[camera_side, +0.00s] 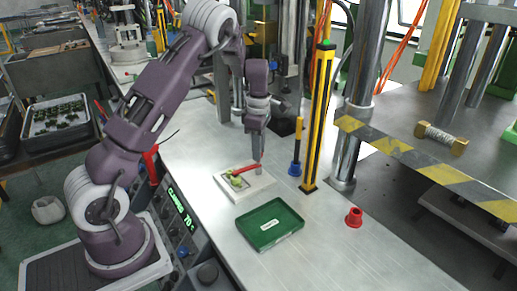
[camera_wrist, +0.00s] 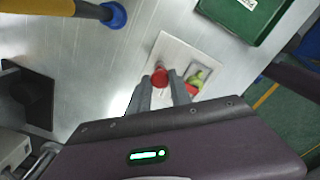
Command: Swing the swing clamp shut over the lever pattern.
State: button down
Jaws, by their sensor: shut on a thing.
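The red swing clamp (camera_side: 243,169) is a bar on the white fixture block (camera_side: 259,187). My gripper (camera_side: 258,166) points down at the bar's right end. In the wrist view my fingers (camera_wrist: 160,92) are closed around the clamp's round red end (camera_wrist: 161,76). A red part shows just right of the fingers, against the green pattern (camera_wrist: 200,77). My right finger hides the middle of the bar. Whether the bar presses on the pattern cannot be told.
A green tray (camera_side: 270,241) stands in front of the fixture. A black-and-yellow post (camera_side: 318,120) and a blue-and-yellow tool (camera_side: 296,150) stand to the right. A red cup-shaped piece (camera_side: 354,217) is farther right. The front of the metal table is clear.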

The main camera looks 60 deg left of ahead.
jog(key=shift+n, duration=0.6)
jog(key=c, duration=1.2)
grip_release()
jog(key=shift+o, duration=0.2)
notch_tip(320, 180, up, 7)
jog(key=shift+r, duration=0.1)
